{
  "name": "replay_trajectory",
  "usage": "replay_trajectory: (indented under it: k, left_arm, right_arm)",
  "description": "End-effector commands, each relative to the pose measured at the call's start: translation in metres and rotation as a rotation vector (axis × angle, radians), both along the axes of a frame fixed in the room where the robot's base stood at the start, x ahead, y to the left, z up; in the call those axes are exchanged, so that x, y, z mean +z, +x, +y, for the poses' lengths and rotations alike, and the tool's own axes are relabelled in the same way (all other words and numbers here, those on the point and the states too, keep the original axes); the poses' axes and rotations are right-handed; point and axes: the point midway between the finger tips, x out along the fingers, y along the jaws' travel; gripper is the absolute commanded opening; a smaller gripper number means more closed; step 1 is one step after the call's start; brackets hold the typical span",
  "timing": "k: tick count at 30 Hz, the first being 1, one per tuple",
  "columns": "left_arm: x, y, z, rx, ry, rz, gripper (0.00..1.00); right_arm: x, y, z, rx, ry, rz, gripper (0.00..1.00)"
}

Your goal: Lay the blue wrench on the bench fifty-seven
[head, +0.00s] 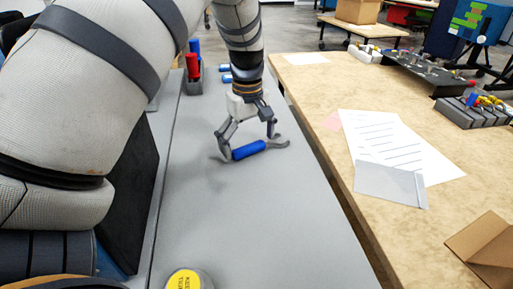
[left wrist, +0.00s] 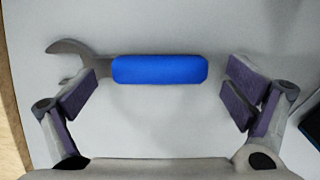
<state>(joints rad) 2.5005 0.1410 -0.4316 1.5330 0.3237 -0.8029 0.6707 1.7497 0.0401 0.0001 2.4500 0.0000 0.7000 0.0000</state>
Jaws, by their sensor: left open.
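The blue wrench (head: 249,150) has a blue handle and a grey open-ended head. It lies flat on the long grey bench (head: 255,220). The left wrist view shows its handle (left wrist: 160,69) lengthwise across the picture, its head to the left. My left gripper (head: 247,141) is open, just over the wrench. In the left wrist view its two fingers (left wrist: 160,90) stand wide apart, one by the wrench's neck and one beyond the handle's end, with nothing gripped. My right gripper is not in view. I can read no bench number.
A tan bench (head: 410,220) stands to the right across a narrow gap, with papers (head: 395,145), a cardboard box (head: 485,250) and racks. Red and blue items (head: 193,65) stand at the grey bench's far end. A yellow-topped object (head: 185,279) is near. The middle is clear.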

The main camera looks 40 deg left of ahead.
Motion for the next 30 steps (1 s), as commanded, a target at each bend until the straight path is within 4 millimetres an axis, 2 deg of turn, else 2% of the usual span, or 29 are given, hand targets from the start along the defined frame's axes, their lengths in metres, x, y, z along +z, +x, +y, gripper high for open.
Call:
replay_trajectory:
  k: [6,12,13,14,24,26,30]
  left_arm:
    - [0.0,0.0,0.0,0.0,0.0,-0.004,0.97]
    - [0.0,0.0,0.0,0.0,0.0,-0.003,0.51]
    - [0.0,0.0,0.0,0.0,0.0,-0.003,0.45]
    - [0.0,0.0,0.0,0.0,0.0,-0.003,0.42]
    - [0.005,0.001,0.0,0.0,0.0,-0.004,0.42]
    - [0.012,0.001,0.0,-0.001,0.0,-0.005,0.42]
    - [0.044,-0.003,-0.004,-0.002,0.0,-0.011,0.42]
  right_arm:
    - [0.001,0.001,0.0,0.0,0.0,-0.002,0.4]
    - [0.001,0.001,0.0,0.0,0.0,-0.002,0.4]
    - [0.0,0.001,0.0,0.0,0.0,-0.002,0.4]
    - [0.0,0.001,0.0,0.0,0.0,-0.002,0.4]
    - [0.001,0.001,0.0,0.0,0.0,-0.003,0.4]
    - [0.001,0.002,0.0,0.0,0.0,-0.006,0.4]
    - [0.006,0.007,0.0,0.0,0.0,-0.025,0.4]
